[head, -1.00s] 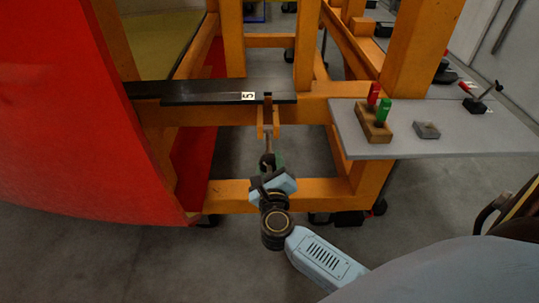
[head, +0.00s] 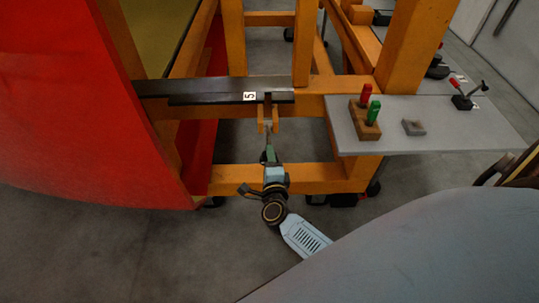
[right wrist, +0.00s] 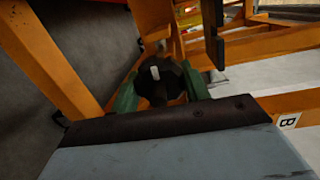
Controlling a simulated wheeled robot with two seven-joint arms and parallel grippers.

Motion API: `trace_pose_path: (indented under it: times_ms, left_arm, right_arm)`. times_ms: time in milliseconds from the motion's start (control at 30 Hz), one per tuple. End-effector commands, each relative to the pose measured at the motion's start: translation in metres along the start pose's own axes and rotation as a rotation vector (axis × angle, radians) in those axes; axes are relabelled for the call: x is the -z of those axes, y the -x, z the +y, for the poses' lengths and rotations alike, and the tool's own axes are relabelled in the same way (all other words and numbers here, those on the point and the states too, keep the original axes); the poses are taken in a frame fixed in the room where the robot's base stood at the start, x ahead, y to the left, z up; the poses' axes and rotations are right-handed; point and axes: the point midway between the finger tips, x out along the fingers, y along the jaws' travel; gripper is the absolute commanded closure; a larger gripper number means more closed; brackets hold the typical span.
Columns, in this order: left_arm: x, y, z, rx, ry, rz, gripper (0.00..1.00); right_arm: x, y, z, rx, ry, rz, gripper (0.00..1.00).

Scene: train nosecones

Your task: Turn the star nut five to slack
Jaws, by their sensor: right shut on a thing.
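The black bar with the white "5" label (head: 249,96) lies across the orange frame. Below its right end hangs an orange forked bracket (head: 267,119) with a thin stem going down from it. My right gripper (head: 268,153) is at the lower end of this stem, coming from below. In the right wrist view, the dark star nut (right wrist: 160,84) with a pale stem end sits between the green fingers of my right gripper (right wrist: 161,93), which are shut on it. In the head view the nut is mostly hidden by the gripper. My left gripper is not in view.
A large red nosecone panel (head: 75,120) stands at the left. A grey shelf (head: 440,138) at the right holds a wooden block (head: 364,124) with red and green handles and a small grey block (head: 413,127). An orange lower beam (head: 318,178) runs behind my wrist.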

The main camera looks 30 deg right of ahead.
Motion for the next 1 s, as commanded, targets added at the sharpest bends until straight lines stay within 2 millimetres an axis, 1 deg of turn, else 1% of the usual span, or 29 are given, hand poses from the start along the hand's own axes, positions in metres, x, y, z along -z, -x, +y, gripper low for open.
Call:
trace_pose_path:
  times_ms: [33,200,733,767,900,1000]
  left_arm:
    - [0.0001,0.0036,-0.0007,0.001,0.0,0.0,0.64]
    - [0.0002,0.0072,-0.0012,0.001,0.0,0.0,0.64]
    - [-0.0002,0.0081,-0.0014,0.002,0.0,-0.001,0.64]
    - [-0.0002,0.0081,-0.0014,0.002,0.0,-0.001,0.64]
    - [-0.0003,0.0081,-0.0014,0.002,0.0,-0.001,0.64]
    - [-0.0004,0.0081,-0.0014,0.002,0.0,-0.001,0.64]
  right_arm:
    - [0.0,0.0005,-0.0009,-0.003,0.019,0.002,0.77]
    - [0.0004,0.0005,0.0001,-0.008,0.064,0.001,0.77]
    - [0.0006,0.0004,0.0009,-0.009,0.087,0.0,0.77]
    - [0.0006,0.0004,0.0009,-0.009,0.087,0.0,0.5]
    - [0.0004,0.0003,0.0006,-0.008,0.085,0.0,0.32]
    - [0.0003,0.0002,0.0004,-0.008,0.084,0.0,0.32]
